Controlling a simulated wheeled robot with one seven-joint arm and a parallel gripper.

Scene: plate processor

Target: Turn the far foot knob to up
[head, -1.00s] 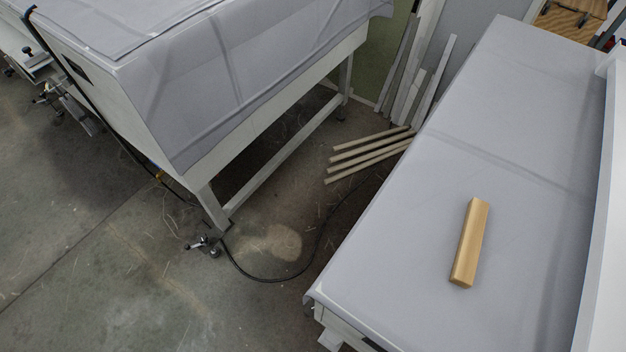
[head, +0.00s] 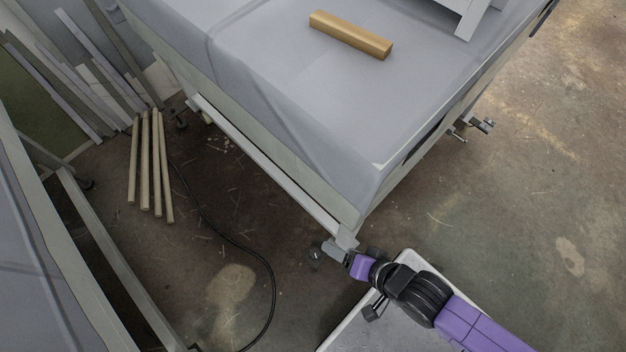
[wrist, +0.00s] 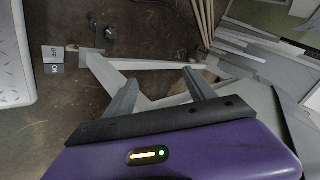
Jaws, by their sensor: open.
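My gripper (head: 338,252) is by the near corner leg of the covered table, low at the bottom of the head view. In the wrist view my gripper (wrist: 160,88) is open, with nothing between its two fingers. A dark foot fitting (wrist: 102,32) stands on the floor ahead, beyond the fingers. A small two-part label (wrist: 53,60), grey and white, sits left of a pale leg; its print is too small to read surely. Other foot fittings show in the head view: one at right (head: 474,129) and a dark one at left (head: 181,120). I cannot tell how any knob is turned.
The covered table (head: 270,100) has a wooden block (head: 350,35) on top. A black cable (head: 262,258) curves across the floor. A second covered table (head: 30,290) stands at left. Floor at right is clear.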

